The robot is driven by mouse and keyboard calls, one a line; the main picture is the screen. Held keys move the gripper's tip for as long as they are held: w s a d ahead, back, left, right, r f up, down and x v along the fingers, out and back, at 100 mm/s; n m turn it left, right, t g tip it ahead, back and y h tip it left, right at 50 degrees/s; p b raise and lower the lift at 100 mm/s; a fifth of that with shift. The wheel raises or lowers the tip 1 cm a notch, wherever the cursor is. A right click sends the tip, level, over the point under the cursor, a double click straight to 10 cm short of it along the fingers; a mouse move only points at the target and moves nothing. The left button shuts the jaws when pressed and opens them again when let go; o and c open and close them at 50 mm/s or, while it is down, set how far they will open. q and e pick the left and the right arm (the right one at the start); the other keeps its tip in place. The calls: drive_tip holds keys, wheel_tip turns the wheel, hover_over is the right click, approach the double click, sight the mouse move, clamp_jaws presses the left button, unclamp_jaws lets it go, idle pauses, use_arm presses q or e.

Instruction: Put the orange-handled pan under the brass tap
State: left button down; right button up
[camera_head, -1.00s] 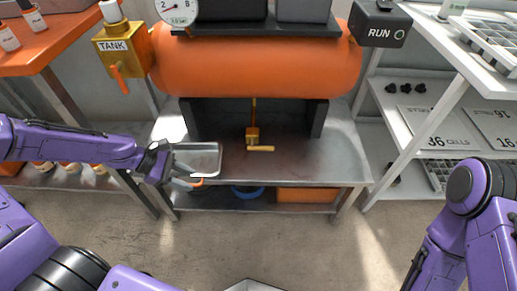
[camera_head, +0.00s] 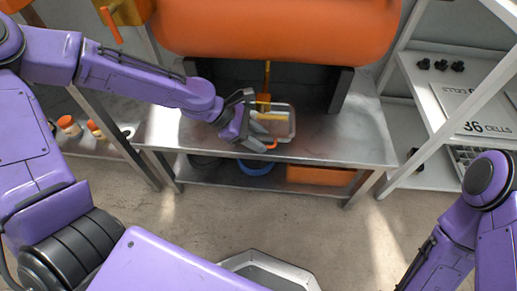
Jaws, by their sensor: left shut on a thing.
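The pan is a shallow clear-grey rectangular tray (camera_head: 284,130) with a small orange handle (camera_head: 270,145) at its near left. My left gripper (camera_head: 254,138) is shut on the pan at its left, by the handle; the fingers partly hide it. The brass tap (camera_head: 264,98) hangs from the orange tank. I cannot tell whether the pan touches the metal bench top. My right arm shows at the lower right, but its gripper is out of view.
The orange tank (camera_head: 280,30) sits above the steel bench (camera_head: 345,145), with dark supports (camera_head: 341,90) beside the tap. Under the bench are a blue round item (camera_head: 255,167) and an orange bin (camera_head: 320,175). White shelves (camera_head: 435,110) stand right. Bench top right of the pan is clear.

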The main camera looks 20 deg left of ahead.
use_arm(q)
wheel_tip(320, 180, down, 4)
drive_tip(key=b, duration=0.3)
drive_tip(key=shift+d+r, duration=0.15)
drive_tip(key=shift+r, duration=0.2)
drive_tip(key=shift+f, duration=0.15)
drive_tip(key=c, duration=0.6)
unclamp_jaws()
drive_tip(key=p+v, duration=0.7)
drive_tip(key=v, duration=0.5)
drive_tip(key=shift+p, duration=0.35)
